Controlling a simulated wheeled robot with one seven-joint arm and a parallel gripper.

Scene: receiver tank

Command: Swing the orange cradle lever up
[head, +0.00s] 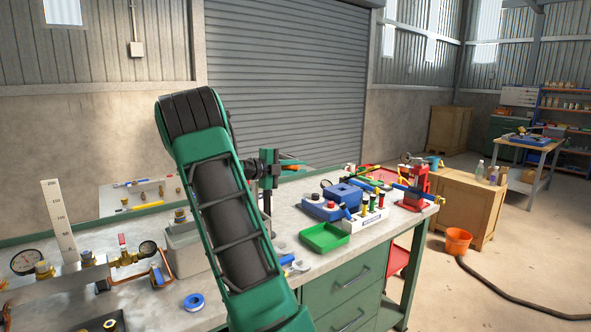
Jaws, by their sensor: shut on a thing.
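My arm's large green and black link stands in the foreground and hides part of the bench. Beyond it, my gripper (281,167) shows small, at the dark wrist and green upright part right of the link. It points right and is shut on a short orange bar, which looks like the orange cradle lever (291,167). The lever lies about level, its tip pointing right. The fingertips are too small to make out clearly. The cradle itself cannot be told apart from the green and dark parts around the gripper.
The grey bench top (285,215) carries a green tray (324,238), a blue box (330,204), a white rack (364,221) and a red fixture (414,186). Brass fittings and a gauge (25,262) stand at left. An orange bucket (458,242) is on the floor.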

